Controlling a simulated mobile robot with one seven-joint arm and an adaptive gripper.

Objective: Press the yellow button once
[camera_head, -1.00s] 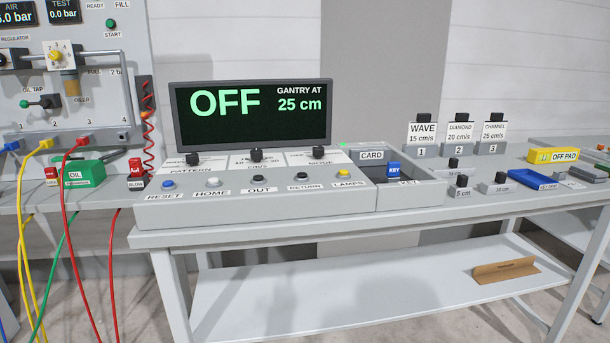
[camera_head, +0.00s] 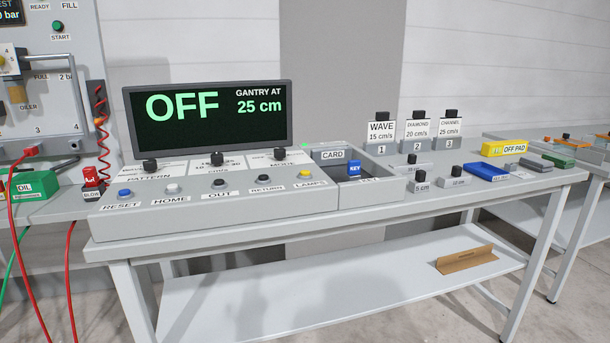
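The yellow button (camera_head: 305,174) is a small round cap at the right end of a row on the sloped grey control panel (camera_head: 200,218), above the label LAMPS. To its left in the row are a white button (camera_head: 173,188) over HOME, a blue button (camera_head: 125,193) over RESET, and dark buttons over OUT (camera_head: 220,183) and RETURN (camera_head: 264,179). The display (camera_head: 208,122) above reads OFF and GANTRY AT 25 cm. Nothing covers the yellow button. My gripper is not in view.
Right of the button is a grey box (camera_head: 385,188) with a blue KEY block (camera_head: 354,168). Knobs stand behind the buttons. A yellow OFF PAD block (camera_head: 504,149) and a blue tray (camera_head: 487,171) lie further right. A red hose (camera_head: 71,290) hangs at left.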

